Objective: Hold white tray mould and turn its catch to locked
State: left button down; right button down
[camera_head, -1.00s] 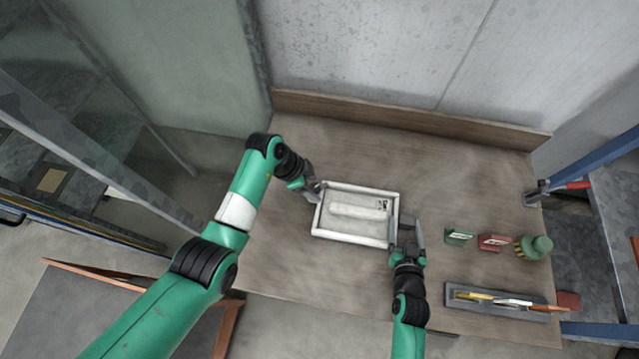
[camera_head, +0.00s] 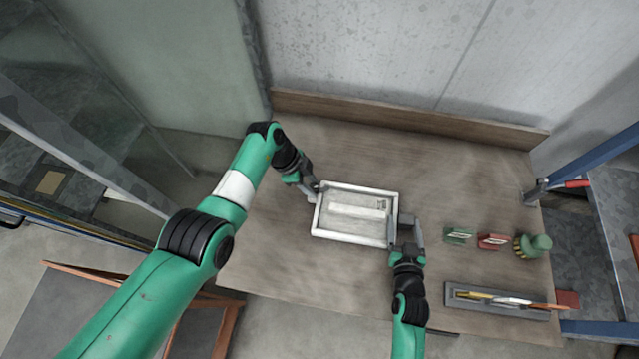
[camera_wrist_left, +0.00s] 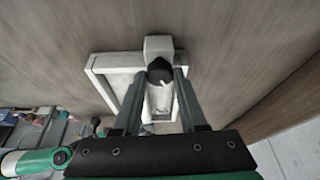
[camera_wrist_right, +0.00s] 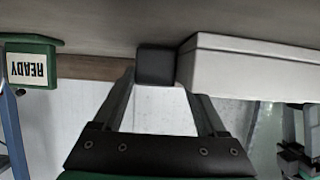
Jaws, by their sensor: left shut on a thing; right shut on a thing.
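The white tray mould (camera_head: 357,187) lies flat on the bench, a shallow rectangle with a raised pale bar inside. My left gripper (camera_head: 314,194) is at its left side. In the left wrist view, that gripper (camera_wrist_left: 162,84) is shut on the dark catch knob (camera_wrist_left: 159,68), which has a small white mark and sits by a white block on the mould. My right gripper (camera_head: 406,222) is at the mould's right side. In the right wrist view, it (camera_wrist_right: 158,88) is shut on a dark block (camera_wrist_right: 155,65) on the mould's side wall (camera_wrist_right: 240,70). The catch's exact angle is unclear.
Right of the mould stand a green sign (camera_head: 458,235), a red sign (camera_head: 492,241) and a green knobbed item (camera_head: 533,246). A grey tool trough (camera_head: 478,303) lies at the front right. The bench behind the mould is clear up to the wooden backboard (camera_head: 400,116).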

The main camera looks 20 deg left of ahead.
pick_arm(q)
jog(key=shift+m, duration=0.5)
jog(key=shift+c, duration=2.2)
grip_release()
jog(key=shift+r, duration=0.15)
jog(key=shift+a+r, duration=0.15)
jog(key=shift+r, duration=0.1)
jog(key=w+v, duration=0.1)
jog(key=v, duration=1)
jog(key=shift+s+a, duration=0.2)
jog(key=shift+s, duration=0.3)
jog(key=shift+d+r, duration=0.1)
jog(key=shift+c, duration=0.2)
